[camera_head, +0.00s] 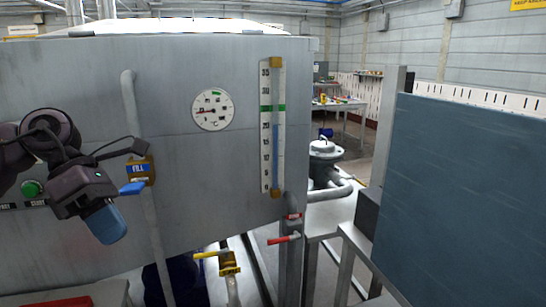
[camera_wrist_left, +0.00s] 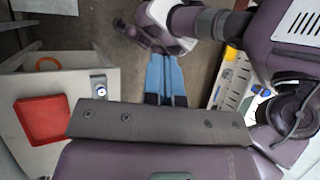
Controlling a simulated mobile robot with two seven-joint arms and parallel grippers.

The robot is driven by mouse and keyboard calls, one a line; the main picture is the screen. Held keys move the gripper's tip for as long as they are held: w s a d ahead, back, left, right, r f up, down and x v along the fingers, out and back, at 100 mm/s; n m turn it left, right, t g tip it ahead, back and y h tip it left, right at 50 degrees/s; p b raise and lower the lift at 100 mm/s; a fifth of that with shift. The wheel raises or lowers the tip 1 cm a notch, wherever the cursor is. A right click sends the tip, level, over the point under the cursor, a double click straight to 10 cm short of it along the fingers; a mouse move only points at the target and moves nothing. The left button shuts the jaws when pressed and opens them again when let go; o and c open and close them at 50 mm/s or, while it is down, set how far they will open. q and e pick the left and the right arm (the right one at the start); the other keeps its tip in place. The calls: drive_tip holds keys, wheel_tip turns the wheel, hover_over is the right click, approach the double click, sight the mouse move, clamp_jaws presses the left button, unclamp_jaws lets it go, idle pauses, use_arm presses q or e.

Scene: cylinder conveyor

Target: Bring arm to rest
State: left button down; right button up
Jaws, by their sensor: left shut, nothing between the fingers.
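My left arm comes in from the left edge of the head view. Its gripper (camera_head: 108,226) has blue fingers pointing down, in front of the grey tank wall. The fingers are shut together with nothing between them. The left wrist view shows the same blue fingers (camera_wrist_left: 166,78) side by side, over the floor. The gripper is apart from the blue lever (camera_head: 132,188) beside the FILL plate (camera_head: 140,169), which is a little above and to its right. My right gripper is not seen in either view.
The tank (camera_head: 180,60) carries a dial (camera_head: 212,110) and a level scale (camera_head: 266,125). Yellow (camera_head: 210,254) and red (camera_head: 284,239) valve handles stick out below. A dark blue panel (camera_head: 465,190) stands at the right. A red tray (camera_wrist_left: 42,120) sits on a pale table (camera_wrist_left: 75,80).

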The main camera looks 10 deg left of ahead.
use_arm(q)
drive_tip(key=w+d+f+n+t+h, duration=0.35)
drive_tip(key=d+f+n+h, duration=0.25)
drive_tip(key=f+n+h, duration=0.3)
wheel_tip(320, 180, down, 11)
drive_tip(key=w+a+n+t+y, duration=0.2)
drive_tip(key=n+t+y, duration=0.1)
drive_tip(key=n+t, duration=1.25)
drive_tip(key=s+f+n+g+y, duration=0.3)
drive_tip(key=s+f+n+y, duration=0.3)
drive_tip(key=f+n, duration=0.5)
drive_tip(key=s+f+n+g+y, duration=0.3)
drive_tip(key=s+f+n+y, duration=0.4)
drive_tip(key=f, duration=0.7)
drive_tip(key=s+n, duration=0.2)
drive_tip(key=n, duration=0.1)
drive_tip(key=shift+s+f+n+y, duration=0.2)
drive_tip(key=shift+s+n+y, duration=0.05)
drive_tip(key=shift+n+y, duration=0.1)
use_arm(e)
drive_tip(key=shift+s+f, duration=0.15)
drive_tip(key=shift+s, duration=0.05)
